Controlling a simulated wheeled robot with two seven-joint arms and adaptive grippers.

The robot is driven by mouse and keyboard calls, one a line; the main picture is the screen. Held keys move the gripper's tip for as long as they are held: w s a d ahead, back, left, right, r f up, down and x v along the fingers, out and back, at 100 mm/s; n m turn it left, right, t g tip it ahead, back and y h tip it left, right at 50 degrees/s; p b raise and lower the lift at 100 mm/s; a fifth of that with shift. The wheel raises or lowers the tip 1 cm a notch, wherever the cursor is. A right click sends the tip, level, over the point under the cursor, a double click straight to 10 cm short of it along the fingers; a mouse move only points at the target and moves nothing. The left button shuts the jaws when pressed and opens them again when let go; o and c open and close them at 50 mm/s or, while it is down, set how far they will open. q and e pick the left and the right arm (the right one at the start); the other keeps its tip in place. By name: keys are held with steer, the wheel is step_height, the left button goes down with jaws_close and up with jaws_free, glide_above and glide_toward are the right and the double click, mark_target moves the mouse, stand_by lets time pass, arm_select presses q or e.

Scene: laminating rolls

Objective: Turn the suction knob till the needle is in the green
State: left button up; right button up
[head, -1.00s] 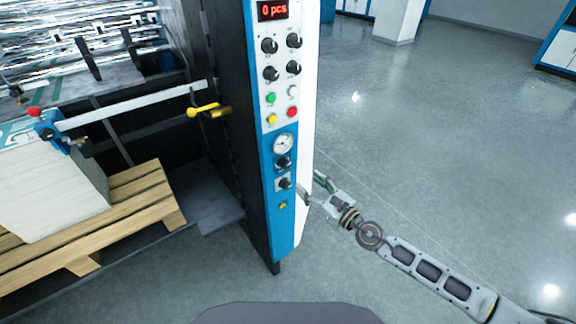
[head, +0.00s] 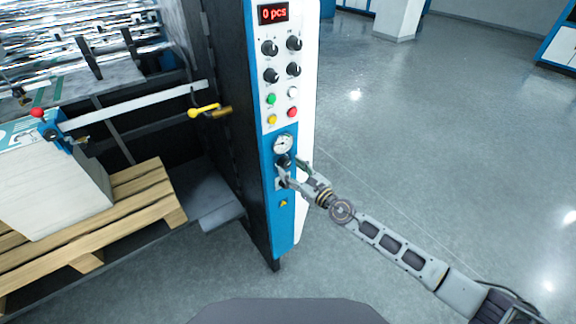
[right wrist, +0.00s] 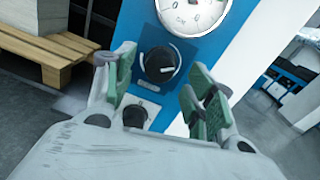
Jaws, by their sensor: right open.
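The round suction gauge (head: 283,143) sits on the blue lower panel of the machine's control column; it also shows, cut off at the top, in the right wrist view (right wrist: 193,12). I cannot read its needle against any green zone. A black knob (head: 283,160) is directly below it; in the right wrist view this knob (right wrist: 158,63) has a white mark. My right gripper (head: 288,173) is at the panel, open, its green-padded fingers (right wrist: 162,80) apart on either side of the knob's picture. Contact cannot be told. My left gripper is out of view.
A second black knob (right wrist: 134,116) sits lower on the panel. Buttons, more knobs and a red display (head: 273,13) are above. A yellow lever (head: 203,110) and a wooden pallet (head: 140,195) with a paper stack are left. The floor at right is clear.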

steer(key=shift+x, duration=1.3)
steer(key=shift+c, duration=0.5)
steer(key=c, duration=1)
